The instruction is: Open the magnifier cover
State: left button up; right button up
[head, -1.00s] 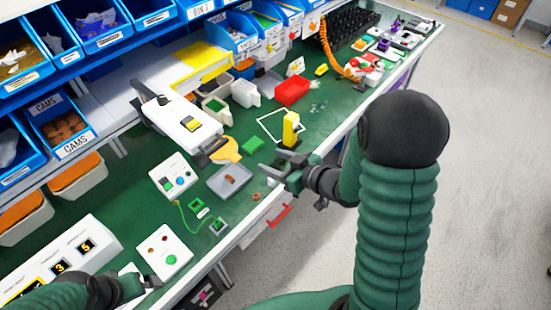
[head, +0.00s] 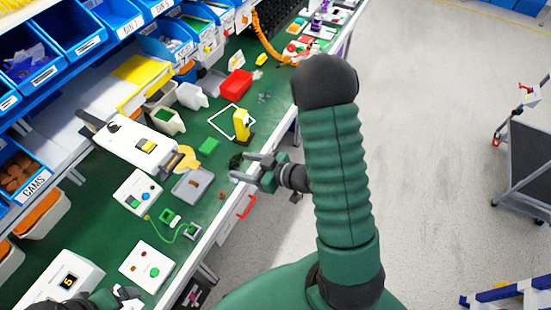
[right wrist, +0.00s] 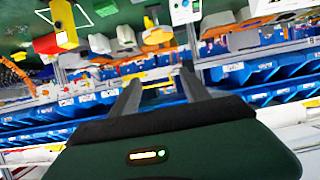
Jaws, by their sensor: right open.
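I cannot surely pick out a magnifier cover. A white box-like device (head: 135,142) with a dark handle and a yellow-and-black label lies on the green bench, left of my right gripper. A yellow upright piece (head: 241,124) stands on the bench just beyond my right gripper; a yellow piece also shows at the top left of the right wrist view (right wrist: 64,22). My right gripper (head: 236,168) is open and empty near the bench's front edge. Its two fingers show apart in the right wrist view (right wrist: 158,80). My left gripper (head: 125,295) is partly cut off at the bottom left; its jaws are unclear.
Blue bins (head: 110,18) line the back. Floor (head: 420,150) is open to the right, with a dark cart (head: 528,160) beyond.

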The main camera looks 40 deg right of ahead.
jog(key=p+v, duration=0.8)
jog(key=v, duration=0.4)
jog(key=shift+f, duration=0.15)
